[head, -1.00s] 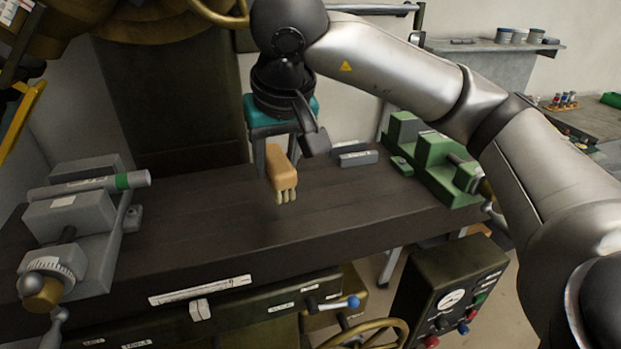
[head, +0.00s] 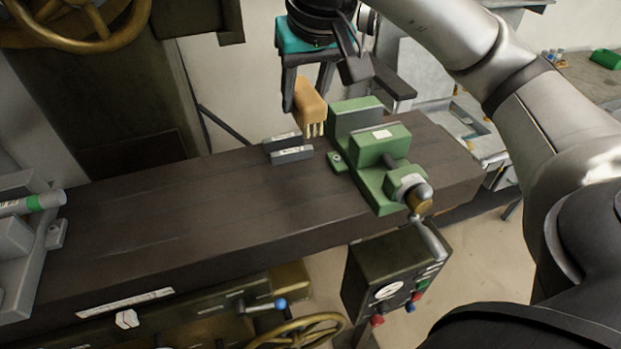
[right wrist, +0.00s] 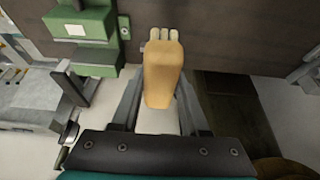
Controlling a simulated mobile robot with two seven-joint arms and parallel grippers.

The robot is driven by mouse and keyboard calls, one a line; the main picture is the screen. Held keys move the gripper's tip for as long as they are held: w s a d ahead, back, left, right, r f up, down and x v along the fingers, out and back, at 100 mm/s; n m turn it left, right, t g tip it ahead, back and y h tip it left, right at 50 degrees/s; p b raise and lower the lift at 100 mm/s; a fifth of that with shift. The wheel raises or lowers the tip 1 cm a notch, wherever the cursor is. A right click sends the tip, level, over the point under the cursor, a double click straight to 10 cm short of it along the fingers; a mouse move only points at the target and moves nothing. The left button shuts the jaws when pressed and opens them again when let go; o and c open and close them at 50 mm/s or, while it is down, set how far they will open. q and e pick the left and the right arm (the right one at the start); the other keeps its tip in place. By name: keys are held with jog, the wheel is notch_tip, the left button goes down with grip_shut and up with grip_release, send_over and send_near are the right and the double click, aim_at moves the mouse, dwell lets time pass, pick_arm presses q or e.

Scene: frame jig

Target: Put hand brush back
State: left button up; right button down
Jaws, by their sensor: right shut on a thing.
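The hand brush (head: 310,103) has an orange-tan wooden block and pale bristles that point down. My right gripper (head: 305,88) is shut on it and holds it in the air near the back edge of the dark bench, just behind the green vise. In the right wrist view the brush (right wrist: 162,75) sits between the two grey fingers (right wrist: 160,100), bristles toward the top of the picture. My left gripper is not in view.
The green vise (head: 375,160) stands on the right part of the bench (head: 200,205). Two grey blocks (head: 291,155) lie left of it. A grey fixture (head: 20,240) stands at the left. The bench middle is clear. A grey side table (head: 470,125) stands behind at right.

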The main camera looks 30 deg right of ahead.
notch_tip(320, 180, down, 13)
jog(key=shift+d+r+b, duration=0.1)
jog(key=shift+r+b, duration=0.1)
jog(key=shift+b, duration=0.4)
jog(key=shift+f, duration=2.15)
jog(key=shift+f, duration=0.1)
jog(key=shift+f, duration=0.1)
jog(key=shift+c, duration=2.1)
grip_release()
